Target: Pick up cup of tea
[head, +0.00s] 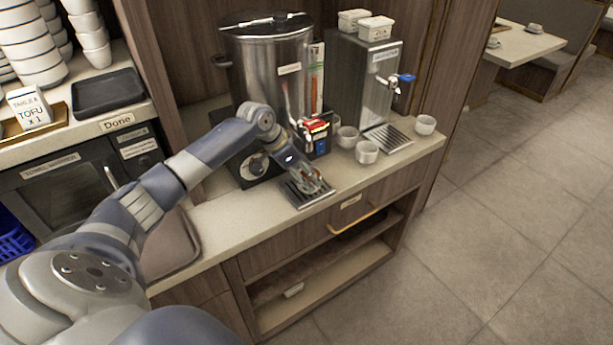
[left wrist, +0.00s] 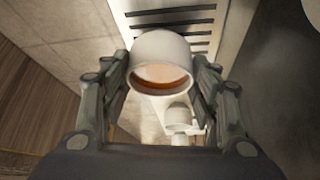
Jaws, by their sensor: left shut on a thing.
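A white cup (left wrist: 170,46) with brown tea (left wrist: 164,76) in it is between the two fingers of my left gripper (left wrist: 160,72) in the left wrist view. The fingers sit on either side of the cup and are shut on it. In the head view my left gripper (head: 314,184) is over the slatted drip tray (head: 297,196) in front of the large steel urn (head: 268,62). There the fingers mostly hide the cup. I cannot tell whether the cup rests on the tray or is just above it. My right gripper is not in view.
Several white cups, including one in front (head: 367,152) and one at the right (head: 425,125), stand near the second dispenser (head: 362,85) with a blue tap. A small box with red and blue parts (head: 317,138) stands close behind my gripper. The counter's front edge (head: 350,185) is near.

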